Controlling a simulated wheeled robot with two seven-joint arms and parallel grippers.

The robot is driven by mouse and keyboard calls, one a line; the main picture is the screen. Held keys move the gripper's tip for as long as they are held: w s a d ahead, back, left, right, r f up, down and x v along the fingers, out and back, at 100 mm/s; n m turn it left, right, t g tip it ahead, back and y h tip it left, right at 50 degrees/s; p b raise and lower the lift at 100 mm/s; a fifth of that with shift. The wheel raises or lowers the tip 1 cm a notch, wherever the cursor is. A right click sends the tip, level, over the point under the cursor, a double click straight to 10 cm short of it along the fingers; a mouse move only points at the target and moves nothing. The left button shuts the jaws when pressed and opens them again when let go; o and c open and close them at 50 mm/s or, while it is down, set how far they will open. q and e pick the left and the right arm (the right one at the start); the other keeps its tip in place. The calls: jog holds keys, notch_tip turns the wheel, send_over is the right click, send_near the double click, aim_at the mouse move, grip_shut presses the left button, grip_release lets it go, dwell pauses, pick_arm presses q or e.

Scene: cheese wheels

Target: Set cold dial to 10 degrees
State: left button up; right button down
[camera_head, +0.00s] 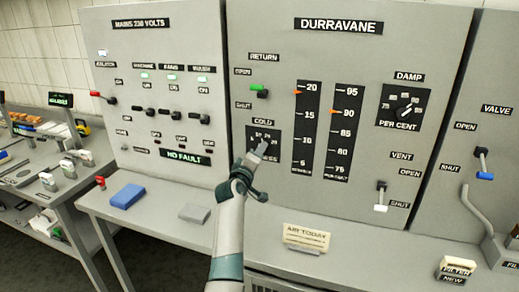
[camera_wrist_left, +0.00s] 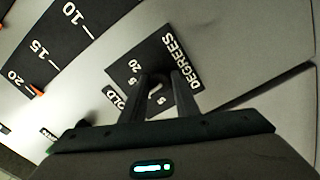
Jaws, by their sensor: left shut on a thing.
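The cold dial (camera_head: 275,141) is a small black square plate labelled COLD on the grey Durravane panel. Its plate (camera_wrist_left: 188,82) fills the middle of the left wrist view, with DEGREES along one edge and a few numbers showing. My left gripper (camera_head: 258,152) is at the dial, its fingers pointing into the panel. In the left wrist view its two fingers (camera_wrist_left: 163,88) are shut on the dial's knob. The fingers cover much of the knob and numbers, so I cannot tell the setting. My right gripper is not in view.
Right of the dial, two black scales have orange pointers, near 20 on the left scale (camera_head: 305,135) and near 90 on the right one (camera_head: 344,135). A damp dial (camera_head: 405,108), a return lever (camera_head: 261,92) and a vent lever (camera_head: 381,197) are nearby. A shelf with a card (camera_head: 307,236) runs below.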

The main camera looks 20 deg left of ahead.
pick_arm(q)
jog(key=shift+r+n+p, duration=0.1)
jog(key=shift+n+p, duration=0.5)
jog(key=shift+n, duration=0.8)
jog(key=o, duration=1)
jog(key=shift+o, duration=0.2)
jog(key=shift+s, duration=0.1)
